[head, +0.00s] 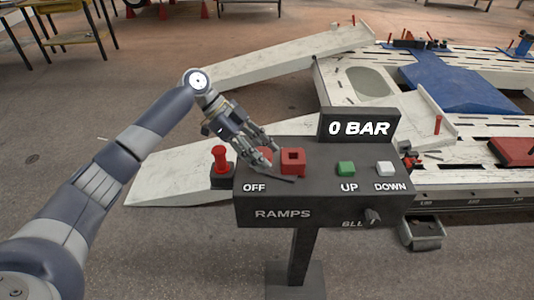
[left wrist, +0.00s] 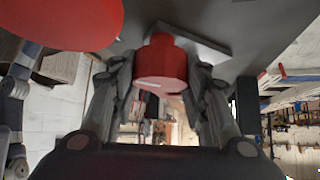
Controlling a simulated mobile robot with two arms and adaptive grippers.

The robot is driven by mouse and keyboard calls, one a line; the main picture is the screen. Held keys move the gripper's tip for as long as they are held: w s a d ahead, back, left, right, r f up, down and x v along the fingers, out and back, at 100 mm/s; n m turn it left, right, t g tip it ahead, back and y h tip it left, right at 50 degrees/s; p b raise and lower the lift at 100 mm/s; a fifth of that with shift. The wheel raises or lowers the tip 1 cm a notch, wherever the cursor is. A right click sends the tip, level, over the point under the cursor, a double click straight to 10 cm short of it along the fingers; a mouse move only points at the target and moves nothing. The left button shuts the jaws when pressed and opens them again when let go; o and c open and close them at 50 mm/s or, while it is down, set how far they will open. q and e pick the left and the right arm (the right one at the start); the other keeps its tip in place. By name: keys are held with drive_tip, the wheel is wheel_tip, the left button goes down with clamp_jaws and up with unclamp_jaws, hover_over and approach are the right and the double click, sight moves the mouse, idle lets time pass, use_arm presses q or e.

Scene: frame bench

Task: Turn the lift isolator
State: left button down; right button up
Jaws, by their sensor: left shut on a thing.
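The dark control box (head: 320,213) on a post has OFF, UP and DOWN labels and a 0 BAR display (head: 359,128). My left gripper (head: 266,157) is above the OFF label, its fingers low over the box's top. In the left wrist view, its two fingers are shut on a red knob (left wrist: 162,62), one on each side, with a grey plate behind it. In the head view the fingers largely hide this knob. A red square block (head: 292,161) is just right of the fingers. The knob's turn angle cannot be told. My right gripper is not in view.
A red mushroom-shaped button (head: 220,158) stands left of the gripper. A green button (head: 346,168) and a white button (head: 385,168) are to the right. A black knob (head: 372,216) is on the front face. White ramps (head: 290,58) and a blue-topped bench (head: 455,80) lie behind.

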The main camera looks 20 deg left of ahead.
use_arm(q)
drive_tip(key=c, duration=0.9)
unclamp_jaws()
drive_tip(key=v, duration=1.2)
